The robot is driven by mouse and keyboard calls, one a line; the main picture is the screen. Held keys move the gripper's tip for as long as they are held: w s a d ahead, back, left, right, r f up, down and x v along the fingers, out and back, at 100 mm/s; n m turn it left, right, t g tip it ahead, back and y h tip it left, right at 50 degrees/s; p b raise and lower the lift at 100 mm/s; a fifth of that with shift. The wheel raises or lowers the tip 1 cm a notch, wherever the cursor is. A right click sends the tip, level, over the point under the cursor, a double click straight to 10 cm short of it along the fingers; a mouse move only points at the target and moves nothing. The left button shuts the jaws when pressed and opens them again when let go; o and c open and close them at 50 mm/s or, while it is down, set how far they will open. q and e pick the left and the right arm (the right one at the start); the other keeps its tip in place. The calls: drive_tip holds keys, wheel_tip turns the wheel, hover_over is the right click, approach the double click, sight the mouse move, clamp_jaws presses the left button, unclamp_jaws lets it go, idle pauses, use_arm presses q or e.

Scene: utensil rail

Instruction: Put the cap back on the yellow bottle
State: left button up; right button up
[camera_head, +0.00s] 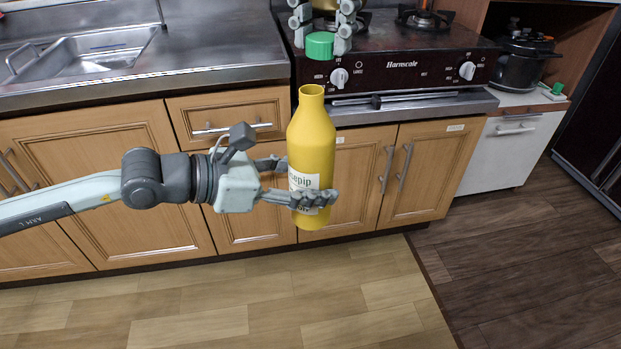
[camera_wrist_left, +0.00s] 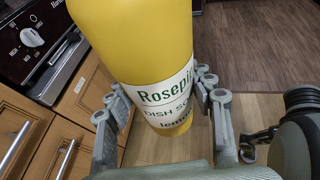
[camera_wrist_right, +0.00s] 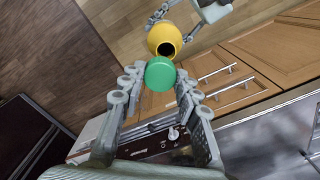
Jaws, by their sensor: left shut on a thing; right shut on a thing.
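The yellow bottle (camera_head: 311,130) is upright in the air in front of the cabinets, its open neck facing up. My left gripper (camera_head: 312,197) is shut around its lower body; the left wrist view shows the bottle (camera_wrist_left: 140,40) and its label between the fingers (camera_wrist_left: 160,108). The green cap (camera_head: 319,45) is held in my right gripper (camera_head: 322,30), above the bottle neck and slightly to its right, with a gap between them. In the right wrist view the cap (camera_wrist_right: 160,73) sits between the fingertips, and the bottle's dark opening (camera_wrist_right: 166,48) shows beyond it.
A gas stove (camera_head: 400,62) stands behind the bottle, with a sink (camera_head: 85,62) in the counter at left. Wooden cabinets (camera_head: 100,150) are close behind my left gripper. A dark pot (camera_head: 524,62) sits at the right. The floor in front is clear.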

drive_tip(key=shift+s+a+r, duration=0.25)
drive_tip(key=shift+a+r, duration=0.05)
drive_tip(key=shift+r, duration=0.2)
drive_tip(key=shift+s+a+r, duration=0.2)
drive_tip(key=shift+a+r, duration=0.1)
drive_tip(key=shift+r, duration=0.15)
drive_tip(key=shift+f, duration=2.05)
drive_tip(key=shift+f, duration=0.9)
drive_tip(key=shift+f, duration=0.55)
drive_tip(key=shift+m, duration=0.4)
